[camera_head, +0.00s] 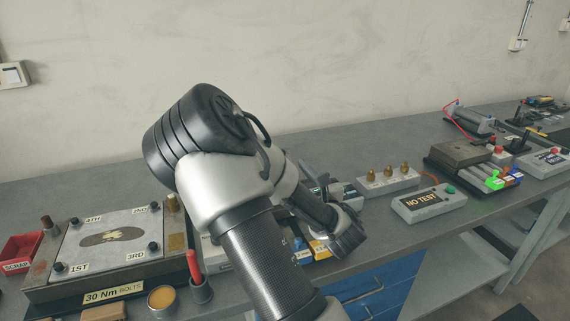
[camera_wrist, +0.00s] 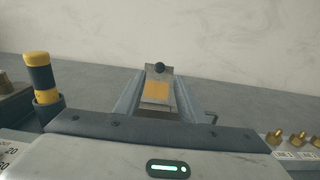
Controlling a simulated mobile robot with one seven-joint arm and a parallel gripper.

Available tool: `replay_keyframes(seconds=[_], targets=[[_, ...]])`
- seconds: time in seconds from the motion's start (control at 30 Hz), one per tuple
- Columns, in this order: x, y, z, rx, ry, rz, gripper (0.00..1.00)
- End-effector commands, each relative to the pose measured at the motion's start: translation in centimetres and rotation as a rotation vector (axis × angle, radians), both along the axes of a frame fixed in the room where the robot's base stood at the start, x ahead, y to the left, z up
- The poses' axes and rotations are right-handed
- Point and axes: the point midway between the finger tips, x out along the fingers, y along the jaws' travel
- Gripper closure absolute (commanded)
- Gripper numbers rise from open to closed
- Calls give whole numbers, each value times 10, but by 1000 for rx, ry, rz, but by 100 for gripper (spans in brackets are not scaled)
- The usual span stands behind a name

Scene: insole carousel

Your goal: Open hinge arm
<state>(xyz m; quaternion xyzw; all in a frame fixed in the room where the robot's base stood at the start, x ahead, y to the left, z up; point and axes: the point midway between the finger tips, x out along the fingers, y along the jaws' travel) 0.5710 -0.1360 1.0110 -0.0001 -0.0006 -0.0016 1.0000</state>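A black and yellow post (camera_wrist: 41,80) stands upright at the left.
A NO TEST box (camera_head: 428,203) and a block with brass fittings (camera_head: 388,181) stand right of my gripper. A bolt plate fixture (camera_head: 110,236), red scrap bin (camera_head: 20,250) and red-handled tool (camera_head: 195,268) are at the left. The bench behind is mostly clear.

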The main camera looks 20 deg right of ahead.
Motion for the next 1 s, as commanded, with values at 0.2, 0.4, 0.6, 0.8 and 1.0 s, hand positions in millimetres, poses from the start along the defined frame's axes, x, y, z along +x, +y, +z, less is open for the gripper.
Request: replay_keyframes(seconds=[0.2, 0.4, 0.6, 0.8, 1.0], targets=[[44, 0, 0, -2, 0, 2, 64], [67, 0, -1, 0, 1, 0, 64], [73, 0, -1, 0, 1, 0, 64], [73, 0, -1, 0, 2, 0, 67], [73, 0, -1, 0, 1, 0, 100]])
